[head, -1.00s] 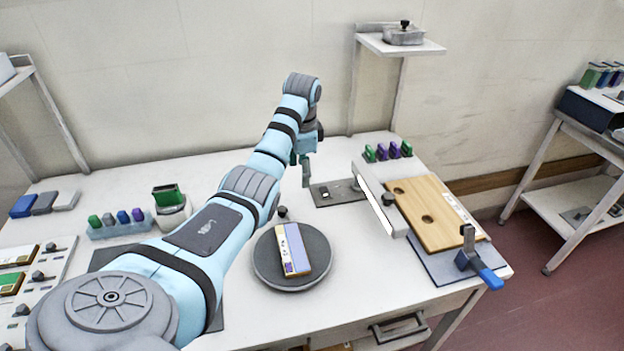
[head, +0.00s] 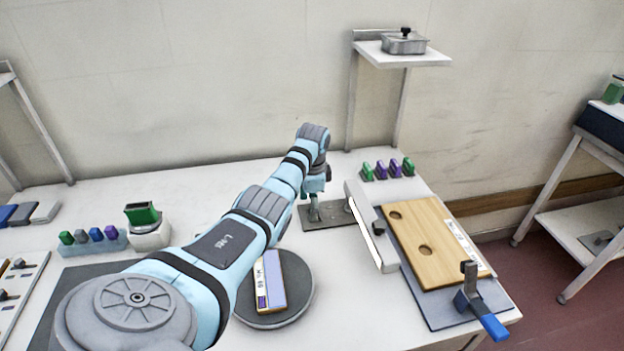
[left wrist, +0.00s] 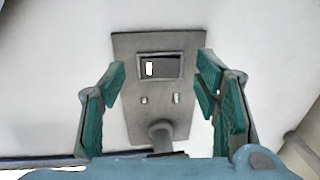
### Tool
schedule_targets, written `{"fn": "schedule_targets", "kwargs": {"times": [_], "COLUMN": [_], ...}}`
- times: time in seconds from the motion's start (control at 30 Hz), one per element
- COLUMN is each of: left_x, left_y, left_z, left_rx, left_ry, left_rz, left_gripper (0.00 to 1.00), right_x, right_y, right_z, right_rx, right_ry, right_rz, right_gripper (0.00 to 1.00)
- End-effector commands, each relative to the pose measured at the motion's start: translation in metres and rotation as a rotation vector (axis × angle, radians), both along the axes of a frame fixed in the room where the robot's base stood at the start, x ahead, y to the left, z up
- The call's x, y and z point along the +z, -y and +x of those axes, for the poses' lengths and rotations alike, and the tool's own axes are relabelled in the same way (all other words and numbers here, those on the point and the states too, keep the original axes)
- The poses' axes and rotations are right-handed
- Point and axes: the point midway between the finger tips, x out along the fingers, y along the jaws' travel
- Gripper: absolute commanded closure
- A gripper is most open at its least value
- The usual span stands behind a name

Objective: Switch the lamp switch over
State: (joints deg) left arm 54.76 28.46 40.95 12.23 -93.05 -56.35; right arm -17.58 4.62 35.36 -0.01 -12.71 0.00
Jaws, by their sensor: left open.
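The lamp switch is a rocker (left wrist: 168,67) in a dark frame on a flat grey plate (left wrist: 128,105), seen in the left wrist view. A white mark shows at the left end of the rocker. Two small pale marks and a round grey post (left wrist: 160,131) are below it on the plate. The plate (head: 336,222) also lies near the back of the table in the head view. My left gripper (head: 314,214) is over the plate, pointing down and partly covering it. Its green fingers (left wrist: 162,72) are open, on either side of the rocker, with nothing between them. My right gripper is not in view.
A white hinged-looking bar (head: 370,228) and a wooden board (head: 432,245) stand right of the plate. Several green and purple pieces (head: 388,169) are behind them. A round dark turntable (head: 290,305) holding a labelled block (head: 271,282) is in front. A wall shelf (head: 400,55) rises behind.

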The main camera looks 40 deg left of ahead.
Motion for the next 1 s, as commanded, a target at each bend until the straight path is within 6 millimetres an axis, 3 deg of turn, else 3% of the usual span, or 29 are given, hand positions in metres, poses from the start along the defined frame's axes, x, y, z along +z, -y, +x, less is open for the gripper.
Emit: {"fn": "schedule_targets", "kwargs": {"times": [0.03, 0.13, 0.47, 0.77, 0.87, 1.0], "left_x": [-0.012, -0.021, -0.024, -0.024, -0.024, -0.03], "left_y": [0.0, -0.001, -0.001, -0.001, -0.001, -0.004], "left_z": [0.001, 0.003, 0.004, 0.004, 0.004, 0.008], "left_rx": [0.0, -0.001, -0.003, -0.003, -0.003, 0.003], "left_ry": [0.0, 0.001, 0.001, 0.002, 0.002, -0.004], "left_rz": [-0.002, 0.0, 0.0, 0.001, 0.0, -0.01], "left_gripper": [0.43, 0.43, 0.43, 0.9, 0.91, 0.91], "right_x": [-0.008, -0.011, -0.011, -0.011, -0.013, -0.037], "right_y": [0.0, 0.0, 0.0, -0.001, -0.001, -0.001], "right_z": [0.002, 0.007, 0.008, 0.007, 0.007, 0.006], "right_rx": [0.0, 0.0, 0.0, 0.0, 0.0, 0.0], "right_ry": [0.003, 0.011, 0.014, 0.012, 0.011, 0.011], "right_rz": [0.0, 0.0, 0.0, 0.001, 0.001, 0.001], "right_gripper": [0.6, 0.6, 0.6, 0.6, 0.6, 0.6]}}
